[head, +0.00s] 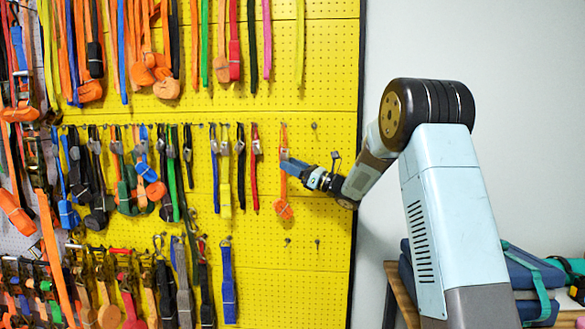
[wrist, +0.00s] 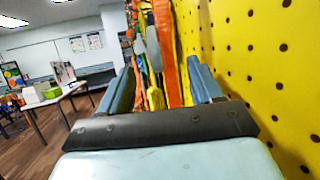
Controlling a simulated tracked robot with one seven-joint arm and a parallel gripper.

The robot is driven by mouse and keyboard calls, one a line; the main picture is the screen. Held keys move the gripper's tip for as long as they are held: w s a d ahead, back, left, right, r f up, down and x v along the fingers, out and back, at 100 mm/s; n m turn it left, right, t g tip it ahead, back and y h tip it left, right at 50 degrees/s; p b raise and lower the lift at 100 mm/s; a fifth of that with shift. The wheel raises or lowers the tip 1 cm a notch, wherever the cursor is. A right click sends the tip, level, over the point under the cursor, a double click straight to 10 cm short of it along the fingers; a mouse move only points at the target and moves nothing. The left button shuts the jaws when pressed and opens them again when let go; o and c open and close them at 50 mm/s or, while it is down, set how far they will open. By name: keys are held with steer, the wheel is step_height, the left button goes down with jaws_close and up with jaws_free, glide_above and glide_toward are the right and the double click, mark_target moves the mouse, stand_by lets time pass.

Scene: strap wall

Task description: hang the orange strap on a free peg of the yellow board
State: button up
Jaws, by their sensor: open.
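The orange strap (head: 283,205) hangs upright against the yellow board (head: 270,270), at the right end of the middle row. Its top is level with that row's pegs, and its bundled lower end hangs below my gripper (head: 287,165). My gripper reaches in from the right across the strap's middle. In the wrist view my gripper (wrist: 162,66) has its blue fingers apart, with an orange strap (wrist: 170,60) showing between them. Bare pegs show at right of the strap (head: 314,126) and lower down, at left (head: 287,241) and right (head: 317,243).
Several straps of other colours fill the board to the left, the nearest a red one (head: 255,165). A bench with blue bundles (head: 525,280) stands at lower right. The board's right edge (head: 357,130) is close behind my wrist.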

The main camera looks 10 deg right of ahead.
steer(key=v, duration=1.4)
step_height(320, 180, up, 8)
steer(key=d+m+t+h, duration=0.1)
steer(key=m+t+h, duration=0.6)
steer(key=m+h, duration=0.65)
steer(key=s+d+r+m+g+h, duration=0.1)
steer(key=s+d+m+h, duration=0.15)
steer(key=s+m, duration=0.4)
steer(key=s+d+m+h, duration=0.2)
steer(key=s+m+h, duration=0.1)
steer(key=m, duration=0.6)
steer(key=s+a+f+m+g, duration=0.1)
steer(key=s+f+m+g, duration=0.2)
steer(key=s+m, duration=0.3)
steer(key=s+a+f+m+g, duration=0.1)
steer(key=s+f+m+g, duration=0.3)
steer(key=s, duration=1.2)
steer(key=s+a+f+m+g, duration=0.1)
steer(key=s+f+m+g, duration=0.2)
steer(key=s+m, duration=0.6)
steer(key=s+f, duration=0.2)
steer(key=s, duration=0.1)
steer(key=shift+a+m+h, duration=0.2)
steer(key=shift+m+h, duration=0.1)
steer(key=shift+h, duration=0.1)
steer(key=shift+f, duration=0.1)
